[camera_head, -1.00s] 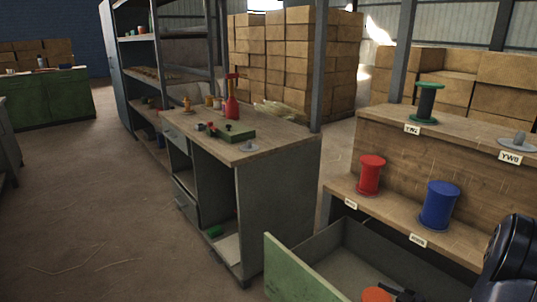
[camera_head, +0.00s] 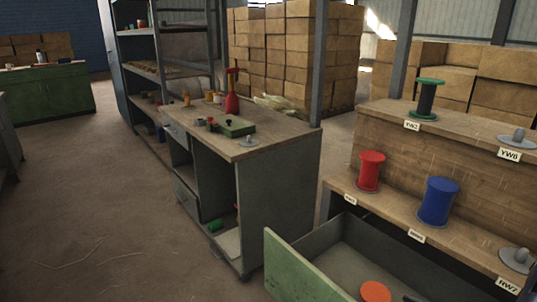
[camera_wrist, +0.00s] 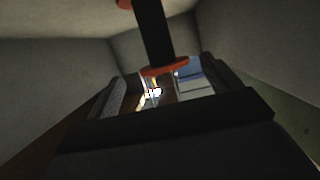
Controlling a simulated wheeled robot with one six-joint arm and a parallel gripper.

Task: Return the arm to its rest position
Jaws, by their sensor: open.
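My gripper (camera_wrist: 165,90) shows in the wrist view as dark jaws, open, with nothing between the fingertips. A spool with a black core and orange flanges (camera_wrist: 153,36) stands out beyond the jaws, apart from them, with grey drawer walls around it. In the head view, an orange flange (camera_head: 376,291) shows inside the open drawer at the bottom edge. My arm and gripper are not seen in the head view.
The open drawer has a green front (camera_head: 310,275). The bench shelves hold a red spool (camera_head: 370,171), a blue spool (camera_head: 438,202) and a green-and-black spool (camera_head: 427,99). An empty grey holder (camera_head: 518,258) stands at right. A grey workbench (camera_head: 280,190) is left; floor is clear further left.

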